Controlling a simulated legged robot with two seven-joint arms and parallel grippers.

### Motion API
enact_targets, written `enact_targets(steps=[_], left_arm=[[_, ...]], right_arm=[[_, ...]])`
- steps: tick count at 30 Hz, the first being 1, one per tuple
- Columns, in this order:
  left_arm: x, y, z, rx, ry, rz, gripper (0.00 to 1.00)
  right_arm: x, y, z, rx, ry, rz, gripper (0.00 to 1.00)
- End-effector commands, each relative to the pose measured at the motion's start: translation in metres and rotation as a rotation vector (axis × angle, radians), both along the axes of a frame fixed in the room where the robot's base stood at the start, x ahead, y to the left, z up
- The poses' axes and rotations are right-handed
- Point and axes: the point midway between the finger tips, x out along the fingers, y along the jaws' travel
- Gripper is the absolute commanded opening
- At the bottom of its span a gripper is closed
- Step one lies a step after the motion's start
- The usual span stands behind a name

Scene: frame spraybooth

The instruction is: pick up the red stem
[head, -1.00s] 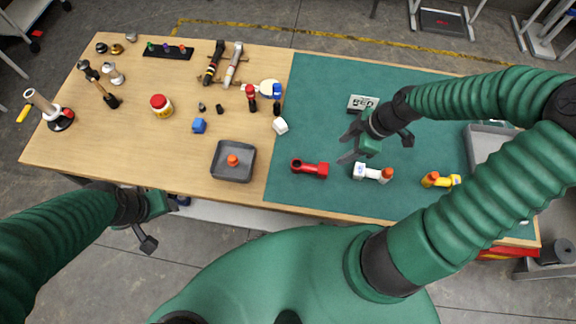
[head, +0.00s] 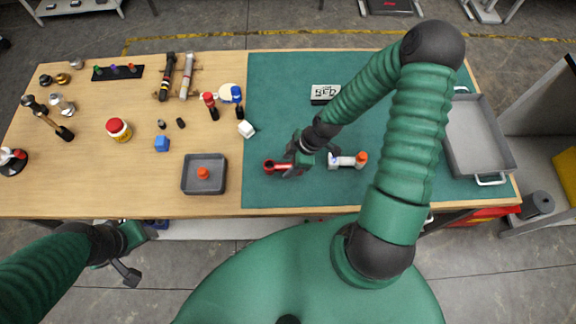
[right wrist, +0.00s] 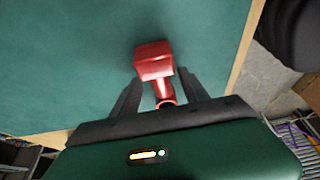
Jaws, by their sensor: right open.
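The red stem (head: 270,166) lies on the green mat (head: 262,100) near the mat's left front part. My right gripper (head: 288,165) is over it in the head view and hides part of it. In the right wrist view the red stem (right wrist: 155,62) has its blocky end beyond the fingertips and its narrower body between the two fingers. My right gripper (right wrist: 160,78) is open, with a gap on each side of the stem. My left gripper (head: 132,256) is off the table's front edge, away from the stem; its jaw gap is not clear.
A white stem with an orange end (head: 347,160) lies just right of my right gripper. A grey tray (head: 186,188) with an orange piece stands to the left. A larger grey tray (head: 508,160) is at the right.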

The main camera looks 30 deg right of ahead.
Motion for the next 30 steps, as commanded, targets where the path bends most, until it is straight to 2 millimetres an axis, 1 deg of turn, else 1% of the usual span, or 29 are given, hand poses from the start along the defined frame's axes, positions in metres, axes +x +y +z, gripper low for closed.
enact_targets(steps=[4, 5, 15, 17, 26, 30], left_arm=[[0.0, 0.0, 0.0, 0.0, 0.0, 0.0, 0.57], [0.0, 0.0, 0.0, 0.0, 0.0, 0.0, 0.57], [0.0, 0.0, 0.0, 0.0, 0.0, 0.0, 0.57], [0.0, 0.0, 0.0, 0.0, 0.0, 0.0, 0.57], [0.0, 0.0, 0.0, 0.0, 0.0, 0.0, 0.57], [0.0, 0.0, -0.001, 0.0, 0.0, 0.0, 0.57]], right_arm=[[0.0, 0.0, 0.0, 0.0, 0.0, -0.001, 0.53], [0.0, 0.0, 0.0, 0.0, 0.0, -0.001, 0.51], [0.0, 0.0, 0.001, -0.001, 0.0, -0.001, 0.07], [0.0, 0.0, 0.001, -0.001, 0.0, -0.001, 0.0], [0.0, -0.001, 0.002, -0.001, -0.001, -0.002, 0.0], [0.001, -0.001, 0.011, -0.002, -0.003, -0.002, 0.0]])
